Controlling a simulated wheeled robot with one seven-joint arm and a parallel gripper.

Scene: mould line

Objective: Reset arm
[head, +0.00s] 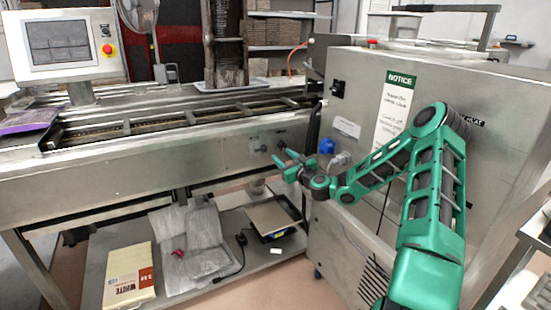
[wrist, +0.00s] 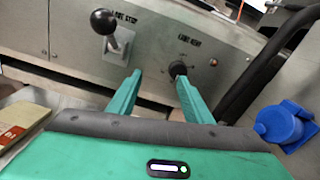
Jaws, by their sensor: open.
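My green arm reaches from the lower right in the head view, bent at the elbow in front of the steel cabinet (head: 345,85). My gripper (head: 282,159) is open in front of the conveyor's steel side panel. In the wrist view my two green fingers (wrist: 158,86) stand apart with nothing between them. A black-knobbed lever (wrist: 104,22) is on the panel beyond and left of the left finger. A dark knob (wrist: 178,68) is just beyond the right fingertip; I cannot tell whether they touch.
A blue fitting (head: 327,146) is on the cabinet close to my gripper and also shows in the wrist view (wrist: 284,124). The conveyor (head: 130,165) spans the left. A lower shelf (head: 262,277) holds a white box (head: 130,275) and wrapped sheets. A control screen (head: 62,45) stands back left.

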